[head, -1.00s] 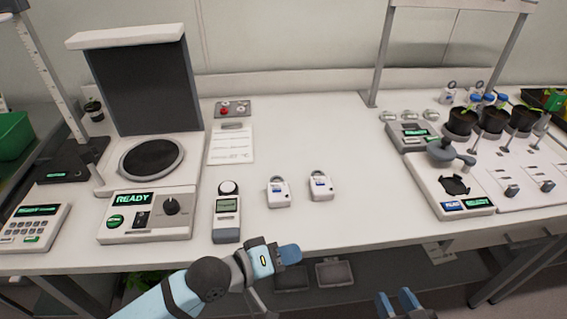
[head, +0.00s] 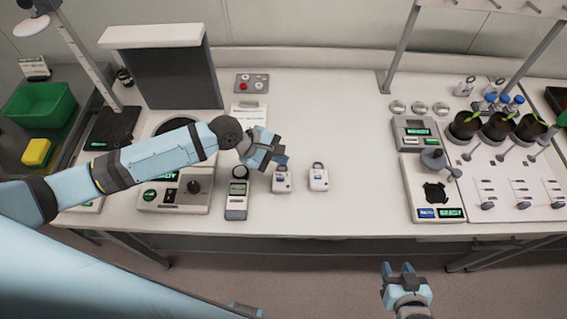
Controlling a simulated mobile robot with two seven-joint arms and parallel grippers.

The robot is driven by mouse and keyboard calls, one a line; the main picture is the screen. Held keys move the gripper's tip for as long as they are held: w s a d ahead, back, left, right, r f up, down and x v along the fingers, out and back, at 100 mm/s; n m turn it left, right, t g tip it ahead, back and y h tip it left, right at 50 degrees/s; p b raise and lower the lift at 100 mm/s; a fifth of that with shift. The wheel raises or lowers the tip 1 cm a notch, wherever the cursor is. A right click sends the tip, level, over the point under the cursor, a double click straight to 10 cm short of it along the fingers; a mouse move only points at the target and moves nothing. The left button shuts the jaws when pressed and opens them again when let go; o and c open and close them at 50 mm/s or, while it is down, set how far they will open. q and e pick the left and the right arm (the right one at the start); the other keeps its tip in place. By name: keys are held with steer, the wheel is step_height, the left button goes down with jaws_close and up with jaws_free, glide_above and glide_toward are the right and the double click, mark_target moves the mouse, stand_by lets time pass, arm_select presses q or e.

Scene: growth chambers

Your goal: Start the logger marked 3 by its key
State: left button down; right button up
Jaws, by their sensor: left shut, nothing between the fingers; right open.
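Two small white loggers with grey loops on top stand side by side near the middle of the table: the left logger (head: 282,181) and the right logger (head: 318,179). Each has a small blue display; I cannot read their marks or make out their keys at this size. My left gripper (head: 280,159) is shut and empty. Its fingertips are at the top of the left logger and partly cover its loop; I cannot tell whether they touch it. My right gripper (head: 398,270) is open and empty, in front of the table's front edge, away from the loggers.
A grey handheld meter (head: 236,201) stands left of the loggers. A device with a dark panel (head: 185,80) is behind my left arm. A white sheet (head: 247,117) lies behind. At right are a grey-white instrument (head: 425,208) and potted seedlings (head: 498,127). The table between is clear.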

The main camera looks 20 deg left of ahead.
arm_select(q)
steer(key=shift+a+r, duration=0.1)
steer(key=shift+a, duration=0.05)
steer(key=b, duration=0.8)
glide_above(279, 181)
step_height(279, 181, down, 7)
steer(key=shift+r, duration=0.1)
steer(key=shift+f, duration=0.95)
